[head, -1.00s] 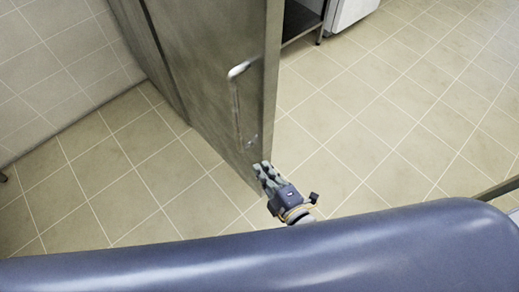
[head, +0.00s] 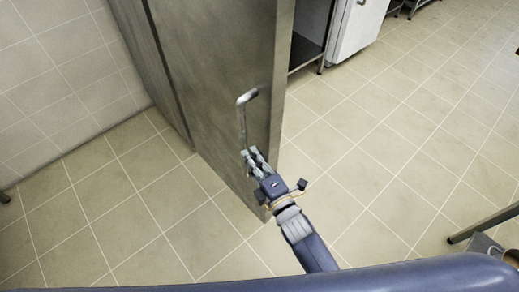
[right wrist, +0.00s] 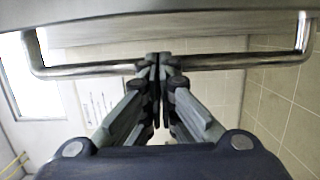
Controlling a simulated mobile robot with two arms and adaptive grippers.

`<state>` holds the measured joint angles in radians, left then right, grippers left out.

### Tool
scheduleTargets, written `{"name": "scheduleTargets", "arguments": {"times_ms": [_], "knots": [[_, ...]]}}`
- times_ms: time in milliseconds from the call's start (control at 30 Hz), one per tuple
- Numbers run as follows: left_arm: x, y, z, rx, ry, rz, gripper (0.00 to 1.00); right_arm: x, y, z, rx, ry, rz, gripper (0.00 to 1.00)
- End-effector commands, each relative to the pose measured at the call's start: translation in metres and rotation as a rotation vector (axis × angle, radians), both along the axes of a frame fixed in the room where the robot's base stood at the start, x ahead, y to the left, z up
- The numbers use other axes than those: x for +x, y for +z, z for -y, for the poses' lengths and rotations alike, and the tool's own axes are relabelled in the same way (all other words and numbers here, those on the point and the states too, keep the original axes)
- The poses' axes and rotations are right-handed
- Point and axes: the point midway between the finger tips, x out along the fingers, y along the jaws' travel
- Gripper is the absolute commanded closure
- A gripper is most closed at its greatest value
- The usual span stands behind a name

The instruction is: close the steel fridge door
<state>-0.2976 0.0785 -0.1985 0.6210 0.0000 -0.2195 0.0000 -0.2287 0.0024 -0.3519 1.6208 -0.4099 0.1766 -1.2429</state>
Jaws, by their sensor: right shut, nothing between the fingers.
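The steel fridge door (head: 205,75) stands upright in the head view, its flat face toward the left and its edge toward the right. How far it stands open is hard to tell. Its bar handle (head: 242,117) is near that edge; in the right wrist view the handle (right wrist: 225,61) runs across the picture. My right gripper (head: 250,153) is shut and empty, its fingertips at the lower end of the handle in the head view. In the right wrist view its fingertips (right wrist: 157,62) overlap the middle of the bar; contact is unclear. My left gripper is not in view.
Clear tiled floor (head: 370,190) lies right of the door and in front of it. A tiled wall (head: 60,70) is at the left. A white unit (head: 357,28) and a dark shelf (head: 306,48) stand behind the door. A metal table leg (head: 480,225) is at the right.

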Motion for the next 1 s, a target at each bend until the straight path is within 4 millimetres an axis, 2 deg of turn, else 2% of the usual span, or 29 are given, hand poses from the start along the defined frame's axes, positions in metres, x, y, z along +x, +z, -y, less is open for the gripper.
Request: {"name": "scheduleTargets", "arguments": {"times_ms": [33, 200, 767, 1000], "knots": [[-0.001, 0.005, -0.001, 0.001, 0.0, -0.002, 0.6, 0.005, 0.002, 0.007, -0.005, 0.0, 0.0, 1.0], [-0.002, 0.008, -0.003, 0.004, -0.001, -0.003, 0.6, 0.013, 0.001, 0.019, -0.001, 0.0, -0.001, 1.0], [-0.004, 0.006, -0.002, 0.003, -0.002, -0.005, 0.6, 0.017, -0.001, 0.026, -0.003, 0.004, -0.001, 1.0], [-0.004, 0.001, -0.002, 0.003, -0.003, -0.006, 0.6, 0.028, -0.002, 0.049, -0.01, 0.037, 0.002, 1.0]]}}
